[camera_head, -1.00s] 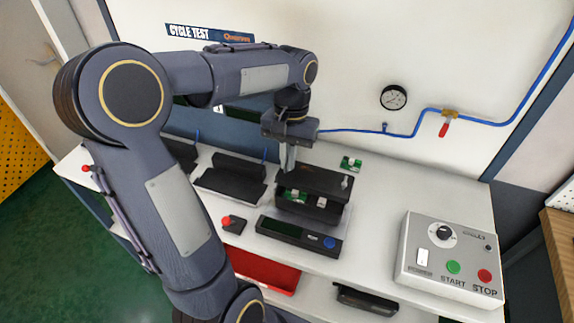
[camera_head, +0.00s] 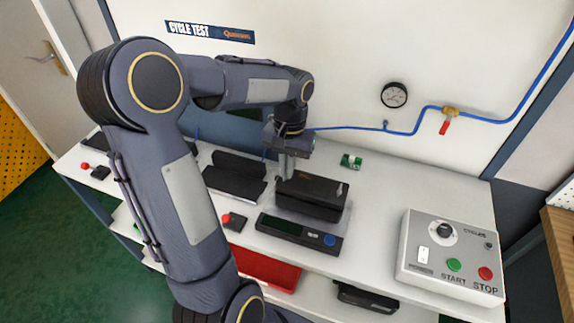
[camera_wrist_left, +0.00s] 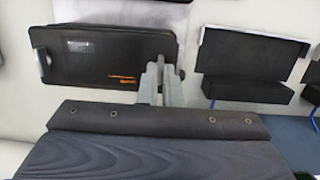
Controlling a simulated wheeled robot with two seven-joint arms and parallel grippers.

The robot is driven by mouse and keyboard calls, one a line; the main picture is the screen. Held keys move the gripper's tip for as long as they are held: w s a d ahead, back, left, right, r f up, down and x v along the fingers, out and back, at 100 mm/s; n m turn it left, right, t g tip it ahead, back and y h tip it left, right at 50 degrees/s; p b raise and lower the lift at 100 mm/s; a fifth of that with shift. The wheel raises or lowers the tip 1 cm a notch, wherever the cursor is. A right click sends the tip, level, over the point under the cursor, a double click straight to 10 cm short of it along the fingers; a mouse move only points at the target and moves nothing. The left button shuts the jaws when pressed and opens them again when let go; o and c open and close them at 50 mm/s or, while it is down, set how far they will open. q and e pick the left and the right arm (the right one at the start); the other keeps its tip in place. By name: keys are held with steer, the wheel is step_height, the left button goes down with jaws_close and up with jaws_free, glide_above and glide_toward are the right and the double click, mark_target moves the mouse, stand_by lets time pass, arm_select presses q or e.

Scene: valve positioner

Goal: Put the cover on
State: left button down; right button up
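The black cover (camera_head: 316,188) lies over the positioner body (camera_head: 308,210), and no green boards show at the front. In the left wrist view the cover (camera_wrist_left: 95,58) is a dark rounded plate with orange lettering and a silver handle at its far-left end. My left gripper (camera_head: 286,172) points down at the cover's left end. In the left wrist view its fingers (camera_wrist_left: 162,75) are close together at the cover's near right edge, shut on it; the exact contact is hidden. My right gripper is in neither view.
A display device with a blue button (camera_head: 300,233) lies in front of the body. A control box (camera_head: 450,258) stands at the right. A black stand (camera_head: 235,178) is at the left, and a small green board (camera_head: 351,161) behind. Bench between body and control box is clear.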

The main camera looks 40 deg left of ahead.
arm_select(q)
steer(key=shift+f, duration=0.2)
steer(key=c, duration=1.6)
jaws_free()
step_height(320, 180, up, 12)
steer(key=w+p, duration=0.1)
steer(key=w, duration=0.1)
steer(key=s+d+f+m+t+h, duration=0.1)
steer(key=s+d+f+t, duration=0.1)
steer(key=s+d, duration=0.3)
steer(key=s+d+f+m+t+h, duration=0.1)
steer(key=s+d+t, duration=0.4)
steer(key=s, duration=0.6)
step_height(320, 180, down, 3)
steer(key=shift+s+d+r+h, duration=0.2)
steer(key=shift+s+d+h, duration=0.2)
steer(key=shift+d+h, duration=0.3)
steer(key=shift+d, duration=0.1)
